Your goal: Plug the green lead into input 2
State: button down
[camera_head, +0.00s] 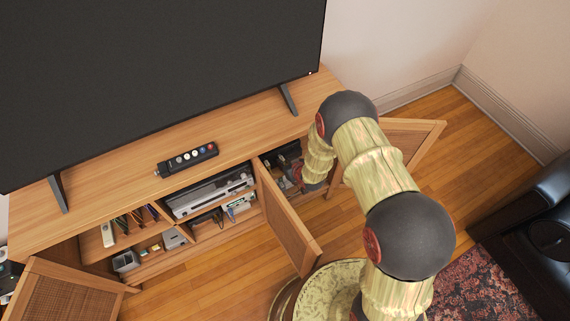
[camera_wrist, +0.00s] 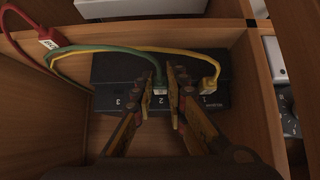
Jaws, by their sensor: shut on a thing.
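In the wrist view, a black box (camera_wrist: 115,70) lies in a wooden compartment, with numbers 3, 2 and 1 from left to right along its near edge. The green lead (camera_wrist: 120,52) curves in from the left and ends in a plug with a pale tag (camera_wrist: 160,89) just by number 2. My gripper (camera_wrist: 164,86) is shut on the green lead's end there. I cannot tell whether the plug is seated in the box. The yellow lead (camera_wrist: 185,57) ends at number 1. In the head view my arm reaches into the cabinet's right compartment and its gripper is hidden.
A red lead (camera_wrist: 22,46) with a white tag lies at the compartment's left. Wooden walls close in on both sides. In the head view, an open cabinet door (camera_head: 288,220) stands left of my arm. A remote-like black strip (camera_head: 188,159) lies on the cabinet top (camera_head: 120,191) under the television (camera_head: 150,75).

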jog(key=shift+w+a, duration=0.2)
jog(key=shift+w, duration=0.25)
jog(key=c, duration=1.7)
grip_release()
jog(key=v, duration=1.2)
